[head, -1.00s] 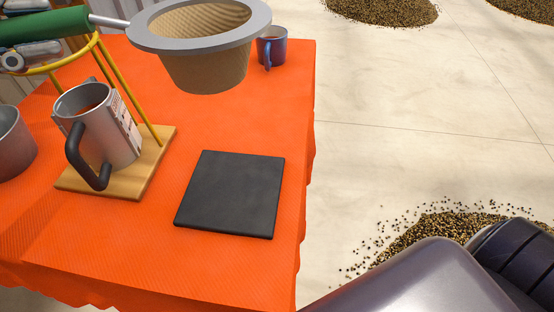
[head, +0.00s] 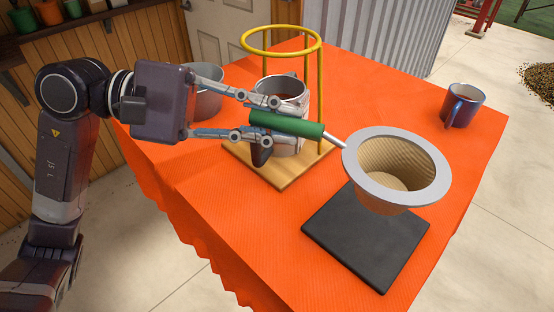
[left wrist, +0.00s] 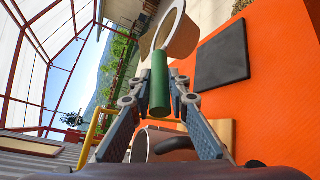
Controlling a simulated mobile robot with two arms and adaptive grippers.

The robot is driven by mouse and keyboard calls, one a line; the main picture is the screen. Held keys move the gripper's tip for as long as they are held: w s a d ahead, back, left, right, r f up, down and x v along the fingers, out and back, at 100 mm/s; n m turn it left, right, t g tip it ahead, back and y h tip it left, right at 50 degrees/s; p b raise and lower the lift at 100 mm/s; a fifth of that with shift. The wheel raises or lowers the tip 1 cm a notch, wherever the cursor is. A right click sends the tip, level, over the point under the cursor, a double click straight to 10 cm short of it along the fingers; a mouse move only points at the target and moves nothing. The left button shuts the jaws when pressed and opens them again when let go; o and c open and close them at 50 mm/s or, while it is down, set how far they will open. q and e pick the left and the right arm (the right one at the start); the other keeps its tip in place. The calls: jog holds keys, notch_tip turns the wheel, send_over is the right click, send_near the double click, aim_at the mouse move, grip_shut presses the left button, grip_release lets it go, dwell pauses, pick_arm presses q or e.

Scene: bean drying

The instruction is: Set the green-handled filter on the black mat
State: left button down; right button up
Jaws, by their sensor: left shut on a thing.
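The filter (head: 368,146) has a grey rim, a tan ribbed cone and a green handle (head: 300,127). My left gripper (head: 262,121) is shut on the handle, coming from the left. The cone hangs upright and overlaps the far part of the black mat (head: 350,240) in the head view. It looks held above the table; its exact gap to the mat is unclear. The left wrist view shows the handle (left wrist: 160,80) between the fingers, the cone (left wrist: 178,32) beyond it and the mat (left wrist: 223,56) to the right. My right gripper is out of view.
A yellow ring stand (head: 320,75) on a wooden base (head: 262,170) holds a metal mug (head: 290,140) close to my gripper. A metal pot (head: 208,95) stands behind. A blue mug (head: 460,108) is at the right. The orange table (head: 225,210) is clear in front.

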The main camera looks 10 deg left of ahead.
pick_arm(q)
notch_tip(320, 180, down, 7)
jog(key=shift+r+p, duration=0.1)
jog(key=shift+p, duration=0.2)
jog(key=shift+f, duration=0.45)
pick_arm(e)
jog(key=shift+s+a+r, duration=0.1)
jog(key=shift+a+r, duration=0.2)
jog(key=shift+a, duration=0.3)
pick_arm(q)
jog(key=shift+f+b, duration=0.2)
jog(key=shift+b, duration=0.1)
jog(key=c, duration=1.8)
grip_release()
jog(key=shift+r, duration=0.1)
jog(key=shift+c, duration=0.2)
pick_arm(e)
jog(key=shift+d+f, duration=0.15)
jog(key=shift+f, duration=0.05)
